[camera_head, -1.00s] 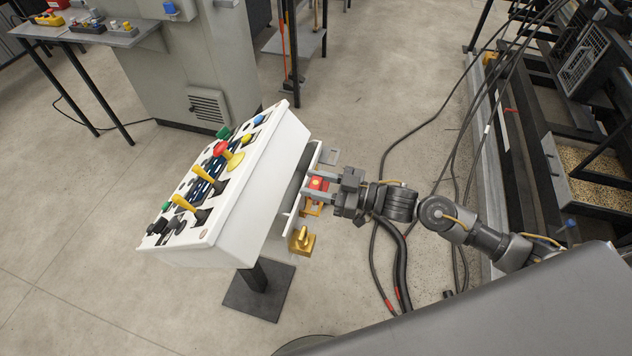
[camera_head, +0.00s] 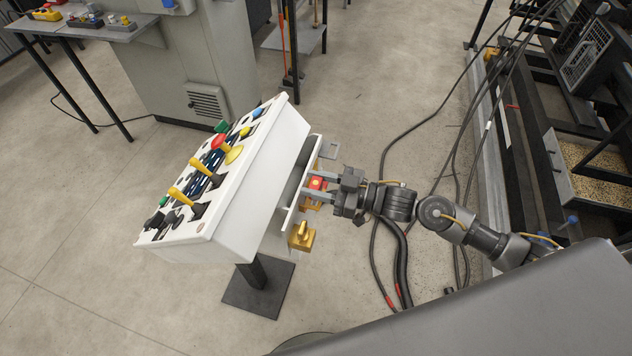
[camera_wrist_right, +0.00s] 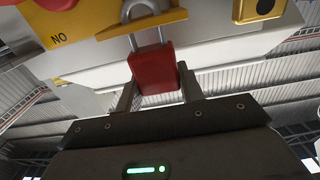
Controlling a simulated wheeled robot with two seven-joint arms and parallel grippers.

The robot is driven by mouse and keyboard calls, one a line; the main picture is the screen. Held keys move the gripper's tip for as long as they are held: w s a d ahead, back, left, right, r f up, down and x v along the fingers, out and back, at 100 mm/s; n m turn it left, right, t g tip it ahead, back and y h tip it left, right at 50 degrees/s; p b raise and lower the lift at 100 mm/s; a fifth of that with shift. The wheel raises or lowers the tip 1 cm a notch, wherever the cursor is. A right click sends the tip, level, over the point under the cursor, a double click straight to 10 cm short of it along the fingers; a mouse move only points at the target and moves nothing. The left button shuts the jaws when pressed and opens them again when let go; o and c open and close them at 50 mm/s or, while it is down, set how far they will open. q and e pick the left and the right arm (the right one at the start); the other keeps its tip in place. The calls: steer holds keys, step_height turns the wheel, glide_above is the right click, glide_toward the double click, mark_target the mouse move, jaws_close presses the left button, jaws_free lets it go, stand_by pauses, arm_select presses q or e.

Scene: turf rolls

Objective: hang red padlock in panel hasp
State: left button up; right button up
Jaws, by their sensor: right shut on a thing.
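The red padlock (camera_head: 316,183) is between the fingers of my right gripper (camera_head: 317,186), at the right side of the white control panel (camera_head: 258,190). In the right wrist view the red padlock body (camera_wrist_right: 154,70) sits upright between the two dark fingers (camera_wrist_right: 158,92), which are shut on it. Its grey shackle points up at a yellow plate (camera_wrist_right: 90,30) marked "NO", where a thick grey arch (camera_wrist_right: 141,9) shows. I cannot tell whether the shackle passes through the hasp or only lies in front of it. My left gripper is not in view.
Black cables (camera_head: 400,250) run beneath my right arm. A grey cabinet (camera_head: 190,60) stands behind. Floor between is clear.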

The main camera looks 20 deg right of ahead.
steer(key=shift+f+b, duration=0.55)
steer(key=shift+f, duration=0.35)
steer(key=o, duration=1.1)
steer(key=b+v, duration=0.2)
steer(key=v, duration=0.8)
steer(key=shift+s+d+b, duration=0.25)
steer(key=shift+d+b, duration=0.05)
steer(key=shift+b, duration=0.05)
